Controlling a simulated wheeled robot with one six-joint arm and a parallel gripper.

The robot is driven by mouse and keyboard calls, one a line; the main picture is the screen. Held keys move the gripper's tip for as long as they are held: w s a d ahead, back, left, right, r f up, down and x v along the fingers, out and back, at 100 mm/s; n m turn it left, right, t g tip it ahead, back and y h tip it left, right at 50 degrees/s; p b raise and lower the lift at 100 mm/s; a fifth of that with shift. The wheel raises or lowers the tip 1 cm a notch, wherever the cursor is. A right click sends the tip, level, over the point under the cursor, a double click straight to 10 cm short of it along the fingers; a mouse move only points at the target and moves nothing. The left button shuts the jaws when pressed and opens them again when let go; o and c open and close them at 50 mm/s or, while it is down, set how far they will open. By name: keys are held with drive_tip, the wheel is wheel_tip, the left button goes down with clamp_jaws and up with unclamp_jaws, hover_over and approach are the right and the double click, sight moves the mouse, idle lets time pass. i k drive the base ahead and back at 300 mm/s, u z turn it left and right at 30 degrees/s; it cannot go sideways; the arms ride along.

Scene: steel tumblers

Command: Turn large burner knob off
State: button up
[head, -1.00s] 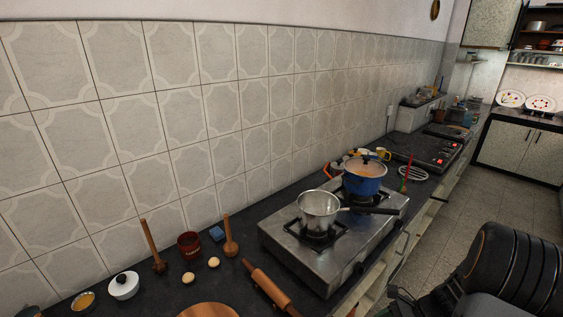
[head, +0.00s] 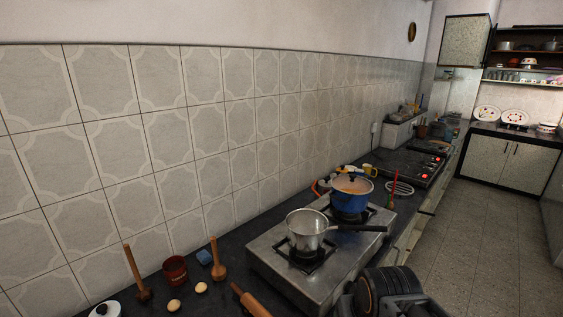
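The steel two-burner stove (head: 285,275) stands on the dark counter in the head view. A steel saucepan (head: 307,228) with a dark handle sits on the near burner. A blue pot (head: 351,197) with a lid sits on the far burner. The stove's front side, where the knobs would be, is seen edge-on and partly covered by my arm, so I cannot make out the large burner knob or its setting. My dark arm (head: 390,285) is at the bottom, close to the stove's front right corner. My gripper's fingers are not clear there, so its opening cannot be told.
A rolling pin (head: 250,300), a red cup (head: 175,270) and wooden tools lie left of the stove. A black cooktop (head: 412,168) with red lights lies beyond it. The saucepan handle (head: 362,228) points toward the counter's front edge. The floor (head: 480,240) at right is clear.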

sight(388, 239)
drive_tip(key=k, duration=1.25)
drive_tip(key=z, duration=0.85)
drive_tip(key=i, duration=1.5)
drive_tip(key=u, duration=0.5)
drive_tip(key=i, duration=0.35)
drive_tip(key=u, duration=0.35)
